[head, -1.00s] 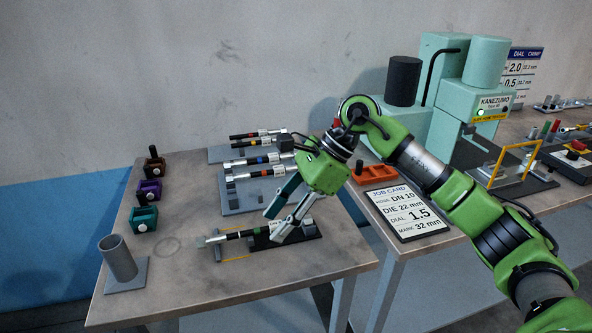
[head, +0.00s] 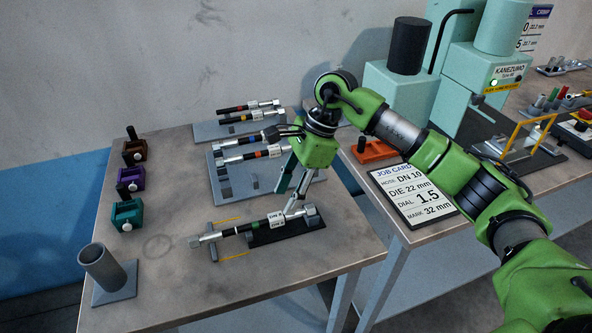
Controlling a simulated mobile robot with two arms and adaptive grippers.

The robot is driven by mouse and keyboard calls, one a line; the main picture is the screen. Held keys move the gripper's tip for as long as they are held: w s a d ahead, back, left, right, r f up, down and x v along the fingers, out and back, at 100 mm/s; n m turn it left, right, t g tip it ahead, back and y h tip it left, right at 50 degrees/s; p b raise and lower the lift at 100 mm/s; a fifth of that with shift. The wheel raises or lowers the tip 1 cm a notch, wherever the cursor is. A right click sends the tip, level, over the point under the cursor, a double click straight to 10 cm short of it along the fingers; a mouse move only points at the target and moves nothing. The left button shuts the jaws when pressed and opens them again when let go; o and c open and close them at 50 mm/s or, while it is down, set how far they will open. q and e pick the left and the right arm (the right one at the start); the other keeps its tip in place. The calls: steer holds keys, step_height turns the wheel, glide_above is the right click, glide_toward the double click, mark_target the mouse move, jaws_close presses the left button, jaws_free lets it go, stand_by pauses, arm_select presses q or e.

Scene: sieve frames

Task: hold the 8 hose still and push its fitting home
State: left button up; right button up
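The 8 hose (head: 240,230) is a short black hose with a green band and white DN 8 tags. It lies along a black holder (head: 268,237) on the near table. It has one metal fitting (head: 201,240) at its left end and another metal end piece (head: 311,212) at its right end. My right gripper (head: 285,203) is just behind the hose's right half, fingers pointing down and apart. Its grey finger comes close to the hose; I cannot tell whether it touches. Nothing shows between the fingers. My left gripper is not in view.
Other banded hoses lie on grey racks (head: 222,187) behind. Brown, purple and green blocks (head: 127,215) line the left side. A grey tube stand (head: 103,268) stands front left. A job card (head: 412,196) and a mint press (head: 497,85) are right. The table's front is clear.

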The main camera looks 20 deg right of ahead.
mark_target(277, 215)
steer(key=p+x, duration=0.1)
steer(key=x, duration=0.4)
steer(key=shift+a, duration=0.1)
steer(key=shift+a+f, duration=0.15)
steer(key=shift+f, duration=0.35)
jaws_close()
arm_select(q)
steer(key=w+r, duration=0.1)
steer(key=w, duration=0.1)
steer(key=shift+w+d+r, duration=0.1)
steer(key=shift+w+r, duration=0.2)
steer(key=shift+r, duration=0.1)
arm_select(e)
steer(key=c, duration=0.7)
jaws_free()
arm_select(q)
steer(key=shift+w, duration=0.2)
arm_select(e)
jaws_close()
